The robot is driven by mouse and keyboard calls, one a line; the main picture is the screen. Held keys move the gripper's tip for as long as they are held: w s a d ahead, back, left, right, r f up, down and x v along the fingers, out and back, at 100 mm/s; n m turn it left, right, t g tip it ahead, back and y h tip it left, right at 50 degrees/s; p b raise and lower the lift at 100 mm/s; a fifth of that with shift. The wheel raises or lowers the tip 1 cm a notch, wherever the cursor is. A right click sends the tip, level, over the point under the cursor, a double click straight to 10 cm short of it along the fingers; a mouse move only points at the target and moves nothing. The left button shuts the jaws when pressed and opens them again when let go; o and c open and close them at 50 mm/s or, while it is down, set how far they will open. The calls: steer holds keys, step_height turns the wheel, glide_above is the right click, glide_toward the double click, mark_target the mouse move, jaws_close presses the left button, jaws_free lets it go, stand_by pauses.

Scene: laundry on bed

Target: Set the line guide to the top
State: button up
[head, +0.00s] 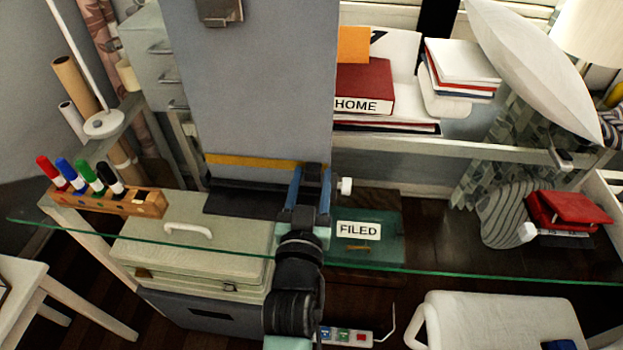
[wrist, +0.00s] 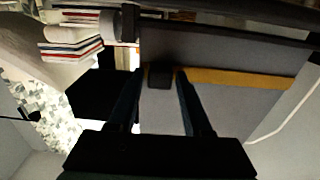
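The line guide is a yellow bar (head: 250,161) across the lower part of a tall grey board (head: 255,80). In the wrist view the yellow bar (wrist: 240,77) runs right from a small dark block (wrist: 160,77), which looks like its handle. My gripper (head: 311,170) is at the board's lower right corner and hides that end of the bar in the head view. In the wrist view my gripper (wrist: 160,75) has its fingers apart, one on each side of the dark block, with small gaps visible. Whether the tips reach past the block cannot be told.
A metal clip (head: 218,10) sits high on the board. A glass edge (head: 440,272) crosses the front. A marker holder (head: 108,200) stands left, a pale case (head: 195,235) below, and a FILED box (head: 362,238) right. A shelf holds books (head: 365,88).

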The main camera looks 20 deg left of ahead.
jaws_close()
stand_by(1.1)
